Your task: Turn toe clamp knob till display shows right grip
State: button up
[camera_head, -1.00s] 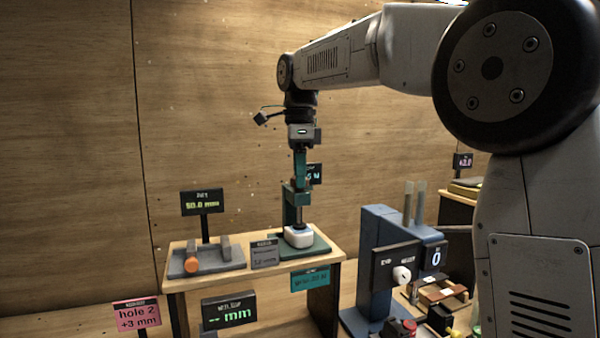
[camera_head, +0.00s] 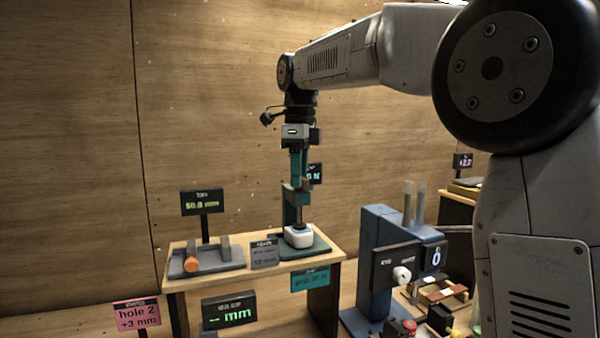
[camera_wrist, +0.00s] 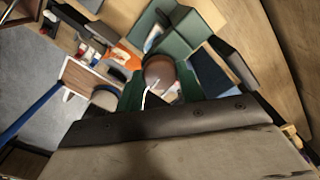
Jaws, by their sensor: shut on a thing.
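The toe clamp is a green press (camera_head: 290,212) on a green base plate, standing at the right end of a small wooden table. Its round brown knob (camera_wrist: 160,72), with a white line on it, shows in the wrist view; in the head view it is a small brown patch. My gripper (camera_head: 301,180) points straight down and is shut on the knob. A white piece (camera_head: 298,237) with a bluish edge sits under the clamp's stem. The clamp display (camera_head: 315,173) is mostly hidden behind my gripper; only the end of its reading, apparently "N", shows.
Left of the clamp is a grey fixture (camera_head: 205,259) with an orange knob (camera_head: 191,264); the screen (camera_head: 202,202) above it reads 50.0 mm. A grey card (camera_head: 264,254) stands between. A blue machine (camera_head: 378,250) stands right. The wall is behind.

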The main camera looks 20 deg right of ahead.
jog(key=shift+r, duration=0.1)
jog(key=o, duration=1)
notch_tip(320, 180, up, 8)
jog(key=shift+f, duration=0.15)
jog(key=s+d+f+n, duration=0.1)
jog(key=s+f+n, duration=0.5)
jog(key=s, duration=0.4)
jog(key=s+d+f+n, duration=0.1)
jog(key=s+f+n, duration=0.3)
jog(key=s+n, duration=0.4)
jog(key=s+f+n, duration=0.3)
jog(key=s+f, duration=0.2)
jog(key=s+f+n+t, duration=0.1)
jog(key=s+f+n, duration=0.3)
jog(key=s+f, duration=0.2)
jog(key=s+d+f+n, duration=0.1)
jog(key=s+f+n, duration=0.3)
jog(key=s+f, duration=0.1)
jog(key=shift+s+f, duration=0.4)
